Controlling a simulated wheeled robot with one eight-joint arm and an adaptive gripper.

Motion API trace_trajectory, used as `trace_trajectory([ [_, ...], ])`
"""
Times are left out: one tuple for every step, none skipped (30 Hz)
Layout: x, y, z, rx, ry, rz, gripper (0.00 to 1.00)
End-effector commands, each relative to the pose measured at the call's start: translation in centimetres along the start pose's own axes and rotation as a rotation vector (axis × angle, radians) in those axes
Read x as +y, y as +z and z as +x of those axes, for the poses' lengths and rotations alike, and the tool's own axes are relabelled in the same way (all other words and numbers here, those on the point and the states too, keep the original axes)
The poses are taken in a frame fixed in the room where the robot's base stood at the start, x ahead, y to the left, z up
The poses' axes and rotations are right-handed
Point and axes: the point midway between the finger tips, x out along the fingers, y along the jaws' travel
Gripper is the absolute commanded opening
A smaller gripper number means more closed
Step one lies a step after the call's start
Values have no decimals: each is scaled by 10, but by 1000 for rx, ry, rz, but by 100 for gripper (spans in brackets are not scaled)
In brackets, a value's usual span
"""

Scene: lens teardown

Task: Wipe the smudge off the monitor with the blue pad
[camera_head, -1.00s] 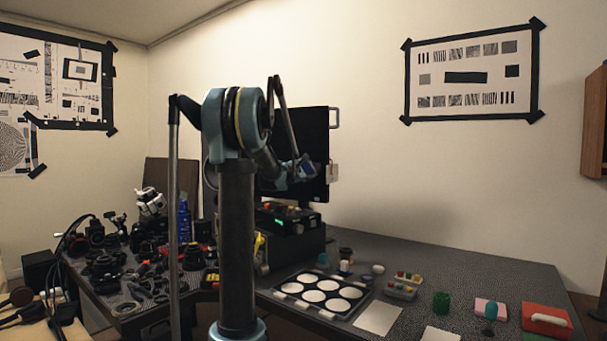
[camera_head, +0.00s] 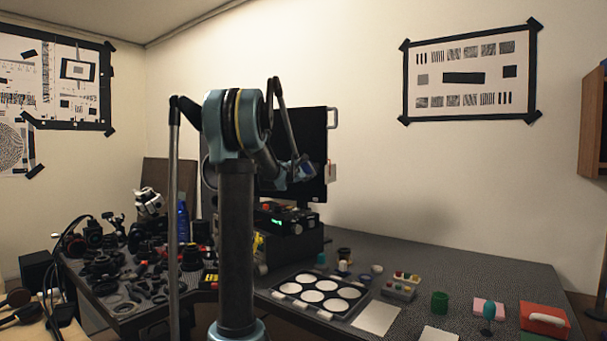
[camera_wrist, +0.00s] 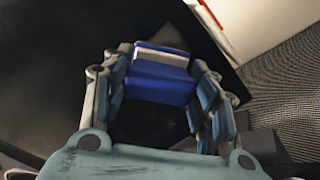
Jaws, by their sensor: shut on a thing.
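The monitor (camera_head: 318,135) stands at the back of the desk with its dark screen partly behind my arm. My gripper (camera_head: 303,170) is in front of the lower part of the screen. In the wrist view, my gripper (camera_wrist: 162,68) is shut on the blue pad (camera_wrist: 160,84), which has a pale strip along its far side. The dark screen (camera_wrist: 50,50) fills much of the wrist view behind the pad. I cannot tell whether the pad touches the screen. I cannot make out the smudge in either view.
A black device with a green display (camera_head: 290,219) stands below the monitor. Camera parts crowd the left part.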

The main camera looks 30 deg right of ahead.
Motion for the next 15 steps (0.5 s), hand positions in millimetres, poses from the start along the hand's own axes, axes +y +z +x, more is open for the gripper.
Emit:
trace_trajectory([
  [0,0,1,0,0,0,34],
  [0,0,1,0,0,0,34],
  [0,0,2,0,0,0,34],
  [0,0,2,0,0,0,34],
  [0,0,3,0,0,0,34],
  [0,0,4,0,0,0,34],
  [0,0,4,0,0,0,34],
  [0,0,4,0,0,0,34],
  [0,0,5,0,0,0,34],
  [0,0,6,0,0,0,34],
  [0,0,6,0,0,0,34],
  [0,0,7,0,0,0,34],
  [0,0,7,0,0,0,34],
  [0,0,8,0,0,0,34],
  [0,0,8,0,0,0,34],
])
